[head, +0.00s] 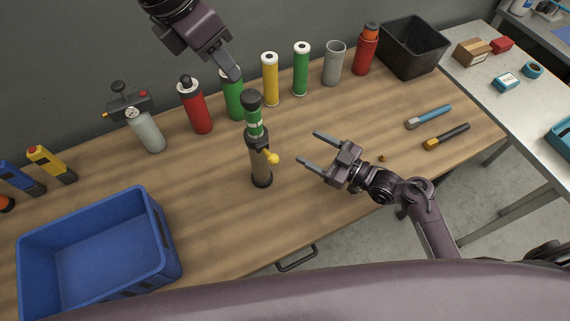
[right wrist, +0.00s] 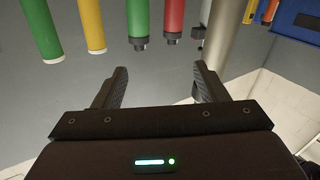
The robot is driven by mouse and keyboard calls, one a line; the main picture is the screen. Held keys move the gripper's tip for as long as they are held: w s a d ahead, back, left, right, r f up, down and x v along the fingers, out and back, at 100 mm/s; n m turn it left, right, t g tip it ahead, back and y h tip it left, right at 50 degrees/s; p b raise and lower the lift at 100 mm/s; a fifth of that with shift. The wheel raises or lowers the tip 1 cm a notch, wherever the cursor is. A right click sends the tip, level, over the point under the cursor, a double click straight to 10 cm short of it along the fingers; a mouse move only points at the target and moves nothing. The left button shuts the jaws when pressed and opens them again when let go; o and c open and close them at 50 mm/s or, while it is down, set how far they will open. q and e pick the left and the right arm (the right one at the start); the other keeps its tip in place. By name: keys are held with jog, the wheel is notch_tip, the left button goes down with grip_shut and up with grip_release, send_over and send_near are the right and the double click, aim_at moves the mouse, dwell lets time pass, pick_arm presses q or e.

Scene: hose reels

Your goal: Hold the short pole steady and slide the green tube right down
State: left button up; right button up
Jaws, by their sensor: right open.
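The short pole (head: 261,168) stands upright on the table, grey-brown with a black foot, a dark collar and a yellow knob (head: 272,158). A green tube (head: 254,122) with a pale band and a black top sits above the collar. My left gripper (head: 235,77) hangs behind and above the pole's top, apart from it; its fingers overlap, so its opening is unclear. My right gripper (head: 308,149) is open and empty, to the right of the pole, fingers towards it. In the right wrist view the open fingers (right wrist: 160,82) have nothing between them.
Behind stand a red bottle (head: 195,107), a green bottle (head: 233,101), a yellow tube (head: 270,80), another green tube (head: 301,70) and a grey cup (head: 333,65). A blue crate (head: 150,282) is front left. Two tools (head: 446,137) lie at right. The table around the pole's foot is clear.

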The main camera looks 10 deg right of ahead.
aim_at(253, 156)
jog(key=a, duration=0.5)
jog(key=a+g+y, duration=0.1)
jog(key=a, duration=0.4)
jog(key=w+a+g, duration=0.1)
jog(key=a, duration=0.4)
jog(key=shift+a+f, duration=0.25)
